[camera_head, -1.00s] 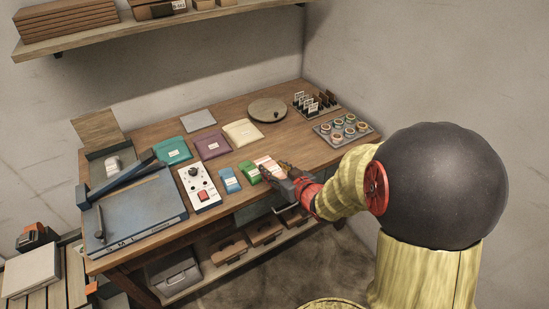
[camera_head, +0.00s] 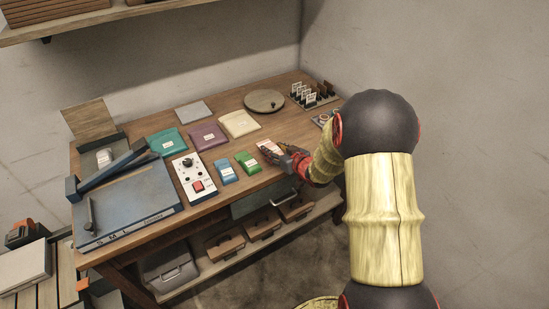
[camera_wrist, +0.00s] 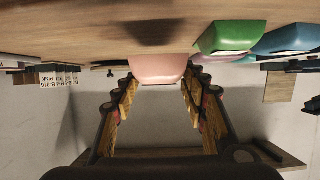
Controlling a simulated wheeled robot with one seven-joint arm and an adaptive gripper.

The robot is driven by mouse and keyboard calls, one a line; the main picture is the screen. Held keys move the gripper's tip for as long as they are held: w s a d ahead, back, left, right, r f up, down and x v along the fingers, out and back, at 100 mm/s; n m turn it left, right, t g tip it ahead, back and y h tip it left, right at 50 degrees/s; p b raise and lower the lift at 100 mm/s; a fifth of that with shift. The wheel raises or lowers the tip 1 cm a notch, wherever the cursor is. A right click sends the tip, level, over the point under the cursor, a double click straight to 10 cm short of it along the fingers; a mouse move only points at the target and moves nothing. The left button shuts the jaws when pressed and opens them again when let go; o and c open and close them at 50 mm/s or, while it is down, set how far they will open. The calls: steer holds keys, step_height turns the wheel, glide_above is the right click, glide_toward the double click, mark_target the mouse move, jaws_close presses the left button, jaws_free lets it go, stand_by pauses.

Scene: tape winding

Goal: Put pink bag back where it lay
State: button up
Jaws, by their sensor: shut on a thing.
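The pink bag (camera_head: 268,147) with a pale label is at the tip of my gripper (camera_head: 283,154), just right of the green bag, at the bench's front part. In the wrist view the pink bag (camera_wrist: 158,68) sits between the two fingers, which are closed on its sides. A dark shadow lies on the wood by the bag; I cannot tell whether the bag touches the bench. The fingers partly hide the bag in the head view.
The green bag (camera_head: 246,163) and blue bag (camera_head: 226,172) lie left of it on the bench (camera_head: 215,114). A cream bag (camera_head: 239,123), purple bag (camera_head: 207,136) and turntable (camera_head: 264,101) lie behind. My arm hides part of the cup tray (camera_head: 324,119).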

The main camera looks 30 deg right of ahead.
steer(key=shift+w+f+b, duration=0.1)
steer(key=shift+f+b, duration=0.35)
steer(key=shift+f, duration=1.25)
steer(key=shift+f, duration=0.15)
steer(key=o, duration=1.2)
steer(key=shift+o, duration=0.4)
